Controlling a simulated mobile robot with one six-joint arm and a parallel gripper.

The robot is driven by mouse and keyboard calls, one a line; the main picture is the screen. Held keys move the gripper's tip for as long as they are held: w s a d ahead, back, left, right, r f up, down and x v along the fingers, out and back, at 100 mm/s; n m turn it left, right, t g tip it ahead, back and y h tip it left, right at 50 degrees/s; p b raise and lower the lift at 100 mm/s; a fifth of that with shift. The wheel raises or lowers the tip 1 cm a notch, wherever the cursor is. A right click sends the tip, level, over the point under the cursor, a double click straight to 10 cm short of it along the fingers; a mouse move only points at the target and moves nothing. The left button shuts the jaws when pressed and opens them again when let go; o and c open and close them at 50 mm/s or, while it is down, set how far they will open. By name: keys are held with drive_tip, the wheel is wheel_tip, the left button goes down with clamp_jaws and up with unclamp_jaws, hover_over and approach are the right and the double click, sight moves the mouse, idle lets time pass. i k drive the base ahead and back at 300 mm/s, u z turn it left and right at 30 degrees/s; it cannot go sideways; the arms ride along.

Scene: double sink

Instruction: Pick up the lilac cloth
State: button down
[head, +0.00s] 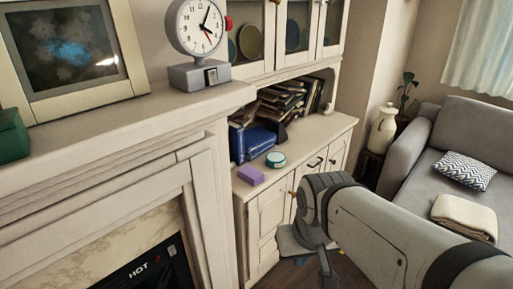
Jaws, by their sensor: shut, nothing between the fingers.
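The lilac cloth (251,175) is a small, block-like purple item, apparently folded. It lies on the cream cabinet top (305,150) near its front left corner. My arm comes in from the lower right. My gripper (328,272) hangs at the arm's end, pointing down in front of the cabinet doors, below and to the right of the cloth and apart from it. It is shut and holds nothing. The arm's wrist hides part of the gripper and of the cabinet front.
A round teal-and-white tin (276,160) sits just behind and right of the cloth. Blue binders (258,140) and stacked books (283,100) stand farther back. The fireplace mantel (130,125) juts out at left, bearing a clock (196,40). A grey sofa (450,140) is at right.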

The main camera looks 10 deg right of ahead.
sight(251, 175)
drive_tip(key=z, duration=2)
drive_tip(key=i, duration=1)
drive_tip(key=u, duration=2.7)
drive_tip(key=i, duration=0.7)
drive_tip(key=z, duration=0.15)
